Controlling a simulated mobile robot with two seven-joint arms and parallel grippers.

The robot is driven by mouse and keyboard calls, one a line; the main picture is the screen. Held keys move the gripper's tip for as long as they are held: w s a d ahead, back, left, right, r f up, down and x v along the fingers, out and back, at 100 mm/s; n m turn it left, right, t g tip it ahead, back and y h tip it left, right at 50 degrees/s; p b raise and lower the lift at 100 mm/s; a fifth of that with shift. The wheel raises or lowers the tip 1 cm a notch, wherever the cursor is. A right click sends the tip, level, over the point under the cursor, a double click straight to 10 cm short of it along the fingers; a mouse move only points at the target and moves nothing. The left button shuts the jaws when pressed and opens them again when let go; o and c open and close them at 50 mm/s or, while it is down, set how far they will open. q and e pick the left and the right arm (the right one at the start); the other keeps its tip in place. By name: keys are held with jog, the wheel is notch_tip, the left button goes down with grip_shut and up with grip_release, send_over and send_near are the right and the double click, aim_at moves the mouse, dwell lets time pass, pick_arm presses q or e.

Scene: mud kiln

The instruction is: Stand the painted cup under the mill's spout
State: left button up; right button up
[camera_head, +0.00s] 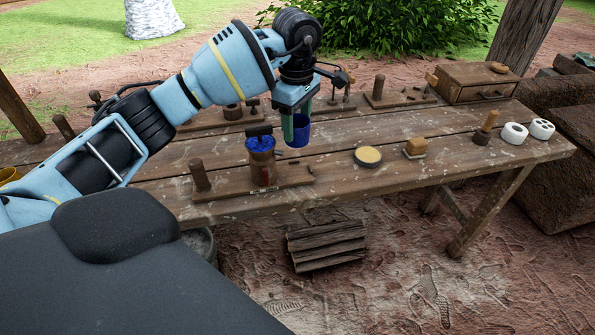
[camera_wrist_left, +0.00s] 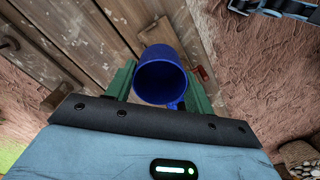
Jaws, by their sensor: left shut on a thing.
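The painted cup (camera_head: 300,131) is deep blue and hangs upright between the green fingers of my left gripper (camera_head: 296,122), above the table. In the left wrist view, the cup (camera_wrist_left: 161,80) shows its open mouth, with the fingers of the left gripper (camera_wrist_left: 161,88) on both sides of it. What looks like the mill (camera_head: 262,165) is a brown upright body with blue in its top and a dark cap, on a wooden base left of and nearer than the cup. I cannot make out its spout clearly. My right gripper is out of view.
The long plank table (camera_head: 340,185) has wooden stands with pegs along its back and a drawer box (camera_head: 478,82) at back right. Bare planks lie between these things.

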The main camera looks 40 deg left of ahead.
pick_arm(q)
jog(key=shift+f, duration=4.95)
jog(key=shift+f, duration=0.15)
jog(key=o, duration=1)
jog(key=shift+c, duration=0.2)
notch_tip(320, 180, up, 12)
jog(key=shift+r, duration=0.15)
